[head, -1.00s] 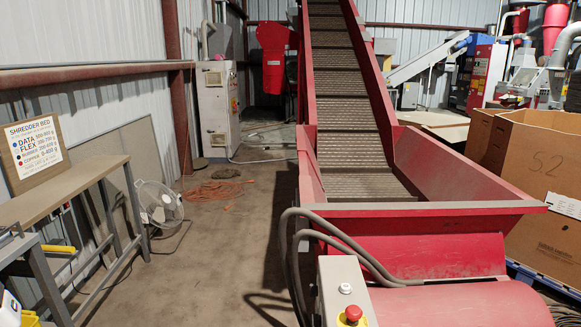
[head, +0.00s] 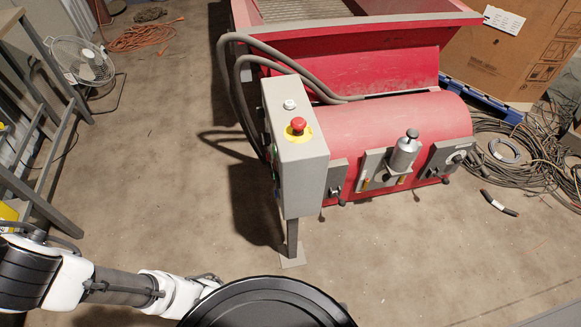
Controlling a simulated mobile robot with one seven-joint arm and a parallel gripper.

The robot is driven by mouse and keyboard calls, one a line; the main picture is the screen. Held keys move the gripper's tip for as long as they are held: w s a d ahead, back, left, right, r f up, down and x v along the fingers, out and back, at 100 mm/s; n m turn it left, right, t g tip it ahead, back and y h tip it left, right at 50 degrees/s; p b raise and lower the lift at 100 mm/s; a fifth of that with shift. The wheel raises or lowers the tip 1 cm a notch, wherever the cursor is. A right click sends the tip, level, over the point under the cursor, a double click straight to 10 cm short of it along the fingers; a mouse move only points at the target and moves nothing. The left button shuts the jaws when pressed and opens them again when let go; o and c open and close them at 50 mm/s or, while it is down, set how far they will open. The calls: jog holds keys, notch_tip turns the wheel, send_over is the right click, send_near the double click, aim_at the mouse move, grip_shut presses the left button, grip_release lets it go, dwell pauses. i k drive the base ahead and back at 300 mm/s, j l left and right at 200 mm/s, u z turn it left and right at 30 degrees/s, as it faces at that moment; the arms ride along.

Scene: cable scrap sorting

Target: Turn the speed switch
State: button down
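No control is readably labelled as the speed switch. A grey plate with a round dial (head: 457,157) is on the right of the red machine's front. A smaller grey plate (head: 337,182) with a dark knob is at the left of that front. A grey control box (head: 297,150) stands on a post beside it, with a red mushroom button (head: 298,125) on a yellow base and a white button (head: 290,104) on top. Its left side shows only at a steep angle. My white and black arm enters at the lower left; my gripper is not visible.
The red machine (head: 385,130) carries a silver cylinder (head: 405,152) on a middle plate. Thick grey hoses loop behind the box. Cables (head: 535,140) lie on the floor at right. A fan (head: 82,62) and grey table frame stand left. Floor in front of the machine is clear.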

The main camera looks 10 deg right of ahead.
aim_at(260, 111)
jog(key=j+z, duration=0.25)
jog(key=j, duration=0.25)
jog(key=k+j+z, duration=0.1)
jog(key=j+z, duration=0.15)
jog(key=j, duration=0.25)
jog(key=i+u, duration=0.45)
jog(key=i, duration=0.45)
